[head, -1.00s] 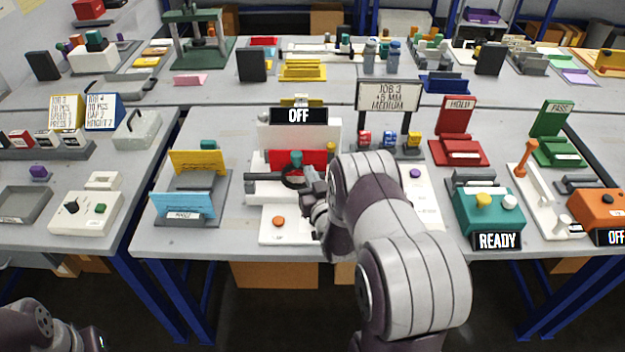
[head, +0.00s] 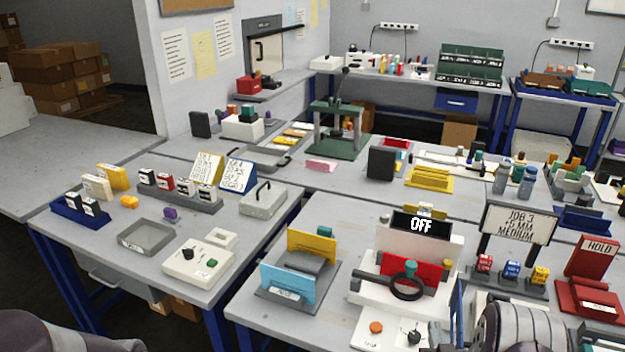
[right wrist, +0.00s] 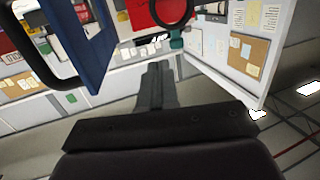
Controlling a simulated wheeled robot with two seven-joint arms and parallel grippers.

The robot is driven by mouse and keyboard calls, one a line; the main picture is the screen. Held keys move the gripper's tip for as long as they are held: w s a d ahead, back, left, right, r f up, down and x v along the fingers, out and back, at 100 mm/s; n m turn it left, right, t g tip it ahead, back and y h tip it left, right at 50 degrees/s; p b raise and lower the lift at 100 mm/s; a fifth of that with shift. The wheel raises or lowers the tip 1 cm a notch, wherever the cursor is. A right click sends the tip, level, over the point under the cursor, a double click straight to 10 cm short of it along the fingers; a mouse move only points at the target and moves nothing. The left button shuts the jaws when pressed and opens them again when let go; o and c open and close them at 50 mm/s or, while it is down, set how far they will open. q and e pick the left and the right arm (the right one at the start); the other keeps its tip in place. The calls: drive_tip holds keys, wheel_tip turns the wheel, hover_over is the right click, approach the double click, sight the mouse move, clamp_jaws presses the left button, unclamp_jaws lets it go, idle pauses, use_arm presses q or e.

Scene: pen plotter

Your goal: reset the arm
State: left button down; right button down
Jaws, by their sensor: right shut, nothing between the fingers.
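In the head view, the white plotter (head: 372,288) has a red panel (head: 426,274), a black ring (head: 394,287) and a dark display reading OFF (head: 421,226). Its front plate (head: 390,334) bears an orange button (head: 376,327) and a dark knob. My right arm (head: 525,328) rises from the bottom edge, right of the plotter; its fingertips cannot be made out there. In the right wrist view, my right gripper (right wrist: 157,70) is shut and empty, apart from the ring (right wrist: 171,22) and red panel. My left arm (head: 60,335) shows at bottom left; its gripper is out of frame.
A dark blue upright panel (head: 457,314) stands close beside my right arm. A job sign (head: 517,225) stands behind several coloured blocks, with a red HOLD stand (head: 593,260) to the right. A yellow and blue holder (head: 300,268) stands left of the plotter.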

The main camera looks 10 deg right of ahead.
drive_tip(key=s+f+g+y, duration=0.1)
drive_tip(key=s+f+g, duration=0.3)
drive_tip(key=f+g, duration=0.3)
drive_tip(key=s+a+g+y, duration=0.2)
drive_tip(key=s+a+g, duration=0.3)
drive_tip(key=s+g, duration=0.1)
drive_tip(key=s+a+r+n+g+y, duration=0.1)
drive_tip(key=s+a+r+n+g, duration=0.1)
drive_tip(key=a+r, duration=0.7)
wheel_tip(320, 180, up, 3)
drive_tip(key=shift+s+a+f+n+p, duration=0.1)
drive_tip(key=shift+s+a+n+p, duration=0.3)
drive_tip(key=shift+n, duration=0.1)
